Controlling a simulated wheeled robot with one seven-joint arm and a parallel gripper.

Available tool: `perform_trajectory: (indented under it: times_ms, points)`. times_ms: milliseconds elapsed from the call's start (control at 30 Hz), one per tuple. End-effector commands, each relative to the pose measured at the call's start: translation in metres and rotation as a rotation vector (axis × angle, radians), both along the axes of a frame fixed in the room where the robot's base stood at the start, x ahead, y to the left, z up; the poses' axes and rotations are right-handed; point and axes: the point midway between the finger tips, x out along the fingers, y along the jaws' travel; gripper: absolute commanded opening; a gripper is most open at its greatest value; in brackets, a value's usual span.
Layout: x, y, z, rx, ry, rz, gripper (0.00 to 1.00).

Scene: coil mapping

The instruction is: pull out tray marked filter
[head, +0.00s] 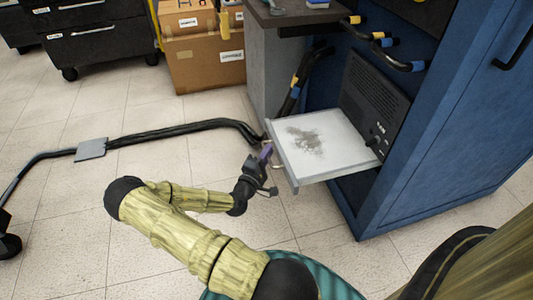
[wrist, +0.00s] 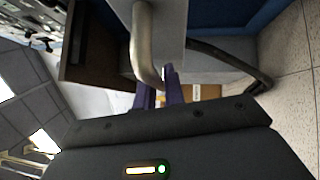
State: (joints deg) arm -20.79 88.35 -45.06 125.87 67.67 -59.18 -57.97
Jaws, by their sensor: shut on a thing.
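A light grey tray (head: 335,125) with a dark smudge on its surface sticks out of the blue cabinet (head: 437,150), below a dark vented panel (head: 376,98). No marking on it can be read. My gripper (head: 267,154) is at the tray's front edge, with its purple fingers shut on the metal handle (head: 277,167). In the wrist view the curved handle (wrist: 145,45) runs down to the purple fingertips (wrist: 160,78). The exact contact is partly hidden by the fingers.
A grey side stand with a dark top (head: 290,15) stands left of the cabinet. Black cables (head: 180,130) cross the floor through a grey plate (head: 91,149). Cardboard boxes (head: 203,65) and a black drawer unit (head: 95,35) stand behind.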

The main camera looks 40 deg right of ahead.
Motion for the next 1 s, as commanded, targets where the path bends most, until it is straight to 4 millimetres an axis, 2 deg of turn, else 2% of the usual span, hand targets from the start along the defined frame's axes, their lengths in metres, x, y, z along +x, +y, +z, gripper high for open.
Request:
perform_trajectory:
  times_ms: [467,500,600,867,1000]
  points:
    - [-0.005,-0.001,-0.003,0.006,0.005,-0.022,0.0]
    - [-0.005,-0.001,-0.003,0.006,0.005,-0.021,0.17]
    - [-0.004,0.0,-0.002,0.005,0.004,-0.018,0.33]
    - [-0.002,0.001,-0.001,0.003,0.002,-0.013,0.33]
    - [-0.004,0.011,-0.001,0.003,0.002,-0.011,0.33]
